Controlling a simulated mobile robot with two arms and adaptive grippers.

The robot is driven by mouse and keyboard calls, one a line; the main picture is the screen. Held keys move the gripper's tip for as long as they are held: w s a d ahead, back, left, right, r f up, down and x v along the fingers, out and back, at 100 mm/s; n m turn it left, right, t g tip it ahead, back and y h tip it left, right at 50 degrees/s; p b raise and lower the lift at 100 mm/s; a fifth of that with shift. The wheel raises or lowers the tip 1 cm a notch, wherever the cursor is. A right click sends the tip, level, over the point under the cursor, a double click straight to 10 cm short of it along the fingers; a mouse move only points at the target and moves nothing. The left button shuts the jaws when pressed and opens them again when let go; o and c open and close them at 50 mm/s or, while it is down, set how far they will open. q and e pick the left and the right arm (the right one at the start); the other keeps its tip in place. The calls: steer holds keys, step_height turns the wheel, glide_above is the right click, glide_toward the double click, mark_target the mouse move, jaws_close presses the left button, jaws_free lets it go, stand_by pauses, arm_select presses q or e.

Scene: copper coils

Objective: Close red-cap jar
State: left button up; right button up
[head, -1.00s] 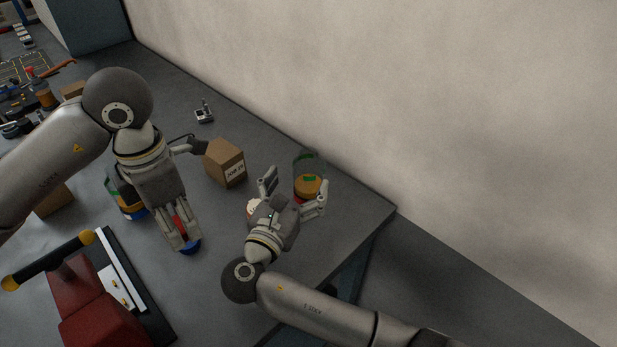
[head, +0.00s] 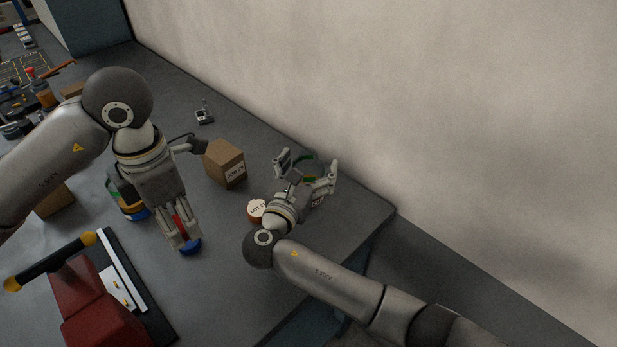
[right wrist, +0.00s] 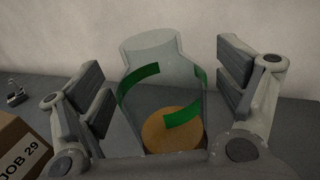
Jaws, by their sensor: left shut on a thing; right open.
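A clear glass jar (right wrist: 150,85) with green bands and a copper-coloured coil (right wrist: 172,130) in it stands upright in the right wrist view. No cap shows on its neck. My right gripper (head: 309,172) is open, with its fingers on either side of the jar; contact cannot be told. In the head view this gripper mostly hides the jar.
A cardboard box marked "JOB 29" (head: 224,164) stands between the arms. Another container with a green band (head: 128,202) is partly behind my left gripper. A red device with a black bar (head: 80,300) is at front left. The wall and table edge bound the right side.

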steer(key=c, duration=1.2)
arm_select(q)
steer(key=shift+r, duration=0.1)
arm_select(e)
step_height(320, 180, up, 10)
steer(key=shift+r, duration=0.1)
